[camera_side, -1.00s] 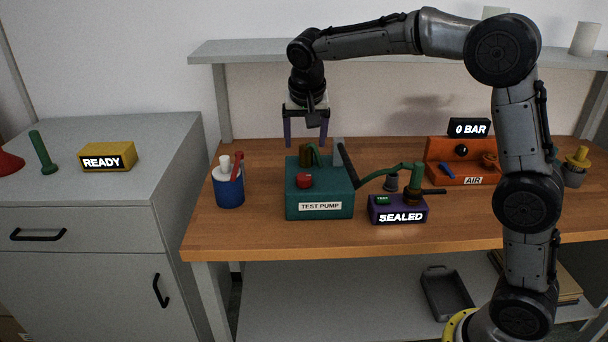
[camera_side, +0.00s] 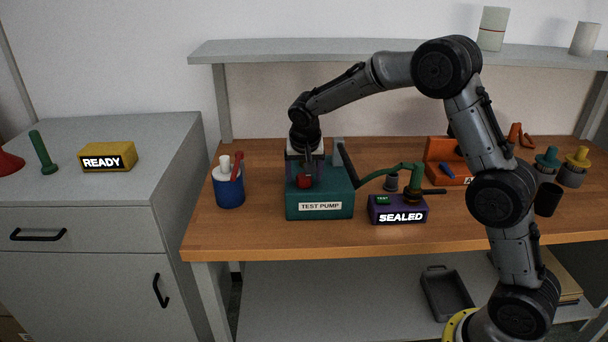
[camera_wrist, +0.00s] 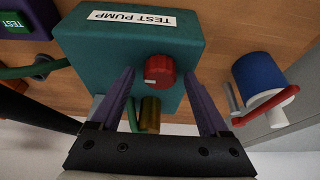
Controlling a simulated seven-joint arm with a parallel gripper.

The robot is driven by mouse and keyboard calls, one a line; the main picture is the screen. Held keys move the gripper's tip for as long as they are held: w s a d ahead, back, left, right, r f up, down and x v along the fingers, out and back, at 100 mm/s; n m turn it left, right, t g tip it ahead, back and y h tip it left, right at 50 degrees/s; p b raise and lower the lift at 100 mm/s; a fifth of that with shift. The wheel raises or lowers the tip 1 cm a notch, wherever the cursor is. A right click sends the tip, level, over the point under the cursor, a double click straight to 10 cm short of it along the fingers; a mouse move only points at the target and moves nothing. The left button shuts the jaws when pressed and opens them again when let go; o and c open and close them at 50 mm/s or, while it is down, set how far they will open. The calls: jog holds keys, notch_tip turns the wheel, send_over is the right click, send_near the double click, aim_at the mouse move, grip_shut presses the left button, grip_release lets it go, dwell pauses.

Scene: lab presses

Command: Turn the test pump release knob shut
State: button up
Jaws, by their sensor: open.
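The test pump is a teal box (camera_side: 332,206) with a white label, standing on the wooden bench. Its red release knob (camera_side: 304,181) sits on the top; in the wrist view the knob (camera_wrist: 160,70) shows a pale mark on its side. My gripper (camera_side: 305,178) points down over the pump. In the wrist view my gripper (camera_wrist: 162,82) is open, with one purple finger on each side of the knob. I see gaps between the fingers and the knob, so it is not gripped. A brass cylinder (camera_wrist: 150,113) on the pump lies between the fingers, nearer the palm in that picture.
A blue pot (camera_side: 229,190) with a red handle stands left of the pump. A purple box (camera_side: 398,213) reading SEALED stands to its right, joined by a green hose (camera_side: 382,173). A dark lever (camera_side: 349,165) rises beside the pump. The front bench strip is clear.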

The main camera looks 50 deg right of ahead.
jog(key=shift+f, duration=0.1)
grip_shut()
dwell(0.4)
jog(key=n, duration=0.2)
jog(key=n+t+y, duration=0.1)
jog(key=n, duration=0.1)
jog(key=shift+s+d+n+y, duration=0.1)
jog(key=shift+d+n+y, duration=0.1)
jog(key=shift+n+y, duration=0.15)
jog(key=n+y, duration=0.1)
jog(key=n, duration=0.3)
jog(key=shift+d+n+y, duration=0.1)
jog(key=shift+n+y, duration=0.15)
jog(key=shift+y, duration=0.1)
jog(key=n, duration=0.2)
jog(key=n+y, duration=0.1)
jog(key=n, duration=0.1)
jog(key=shift+d+n+y, duration=0.1)
jog(key=shift+n+y, duration=0.2)
jog(key=shift+d+n+g+y, duration=0.1)
jog(key=shift+n+g+y, duration=0.45)
jog(key=shift+n, duration=1.45)
